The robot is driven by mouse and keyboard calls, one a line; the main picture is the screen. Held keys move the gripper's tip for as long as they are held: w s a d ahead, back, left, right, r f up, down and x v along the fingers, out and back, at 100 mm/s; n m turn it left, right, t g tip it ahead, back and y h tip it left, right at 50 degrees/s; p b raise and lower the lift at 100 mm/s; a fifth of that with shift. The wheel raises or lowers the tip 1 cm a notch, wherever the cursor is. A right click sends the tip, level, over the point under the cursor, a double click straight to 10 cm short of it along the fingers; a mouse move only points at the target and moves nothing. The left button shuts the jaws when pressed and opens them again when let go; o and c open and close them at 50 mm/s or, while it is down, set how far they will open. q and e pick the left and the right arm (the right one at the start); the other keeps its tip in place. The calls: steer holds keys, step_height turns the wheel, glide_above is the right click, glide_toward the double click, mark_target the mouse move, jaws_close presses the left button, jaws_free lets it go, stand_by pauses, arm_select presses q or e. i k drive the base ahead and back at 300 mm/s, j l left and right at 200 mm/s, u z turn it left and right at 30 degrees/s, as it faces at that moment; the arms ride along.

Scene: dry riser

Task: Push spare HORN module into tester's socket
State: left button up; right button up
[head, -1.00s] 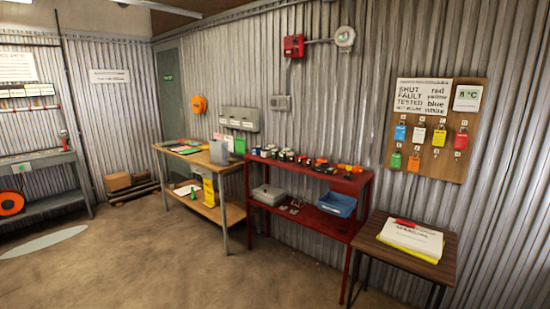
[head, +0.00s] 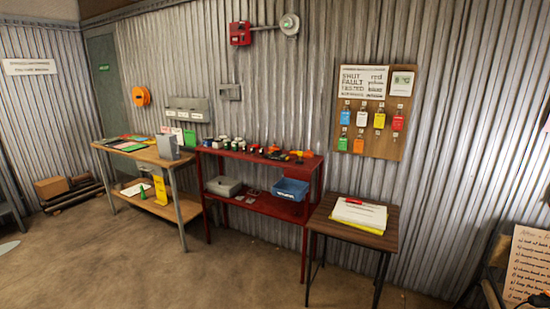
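Neither of my grippers shows in the head view. I cannot make out a HORN module or a tester with a socket for certain. Several small coloured items (head: 270,152) stand along the top of the red shelf unit (head: 313,163), too small to identify. A grey box (head: 224,186) and a blue bin (head: 290,189) sit on its lower shelf.
A wooden bench (head: 150,156) stands left of the red unit; a small dark table (head: 330,225) with papers (head: 360,214) stands right of it. A tag board (head: 375,113) hangs on the wall. A handwritten sign (head: 527,265) is at far right. The floor (head: 150,270) in front is clear.

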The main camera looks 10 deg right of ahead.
mark_target(277, 156)
steer(key=i+z, duration=0.2)
steer(key=z, duration=0.15)
steer(key=i+j+z, duration=0.15)
steer(key=z, duration=0.15)
